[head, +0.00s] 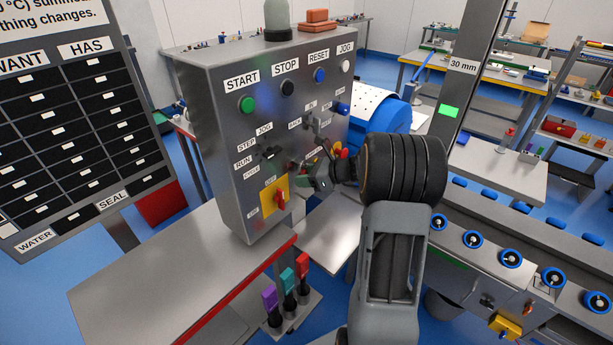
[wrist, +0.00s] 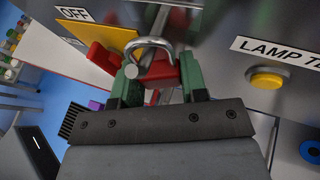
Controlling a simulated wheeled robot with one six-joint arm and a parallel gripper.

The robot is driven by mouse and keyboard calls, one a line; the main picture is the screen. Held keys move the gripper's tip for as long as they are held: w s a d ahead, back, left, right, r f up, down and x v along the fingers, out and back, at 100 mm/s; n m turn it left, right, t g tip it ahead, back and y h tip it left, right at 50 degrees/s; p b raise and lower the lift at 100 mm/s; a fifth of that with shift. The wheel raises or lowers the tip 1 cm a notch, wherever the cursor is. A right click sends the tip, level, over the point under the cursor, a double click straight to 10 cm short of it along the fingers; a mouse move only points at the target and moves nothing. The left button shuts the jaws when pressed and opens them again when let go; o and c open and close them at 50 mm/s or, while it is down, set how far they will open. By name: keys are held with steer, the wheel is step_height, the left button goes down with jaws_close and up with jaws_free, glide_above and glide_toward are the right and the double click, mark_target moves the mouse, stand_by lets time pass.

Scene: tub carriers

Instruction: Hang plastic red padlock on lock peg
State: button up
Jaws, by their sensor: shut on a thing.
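The red padlock (wrist: 166,72) is between the green-tipped fingers of my gripper (wrist: 155,88) in the wrist view, its metal shackle arching up toward the panel. My gripper is shut on it. In the head view my gripper (head: 323,181) is in front of the lower right part of the grey control panel (head: 222,150), and the padlock cannot be made out clearly. A yellow plate (head: 268,190) with a red switch handle (head: 282,202) is to its left; they also show in the wrist view. I cannot pick out the lock peg for certain.
A yellow button (wrist: 268,78) by a lamp label is right of my gripper. Purple (head: 270,299), teal (head: 288,279) and red (head: 302,264) items stand on a low rack. A grey bench (head: 180,285) lies below the panel; a roller conveyor (head: 500,255) is at right.

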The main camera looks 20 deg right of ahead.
steer(key=shift+a+f, duration=0.2)
steer(key=shift+f, duration=0.25)
steer(key=o, duration=1)
steer(key=shift+s+a+r, duration=0.1)
steer(key=shift+s, duration=0.05)
steer(key=shift+o, duration=0.2)
steer(key=shift+r, duration=0.1)
steer(key=shift+c, duration=1.2)
steer(key=shift+o, duration=0.7)
steer(key=o, duration=0.4)
steer(key=shift+r, duration=0.25)
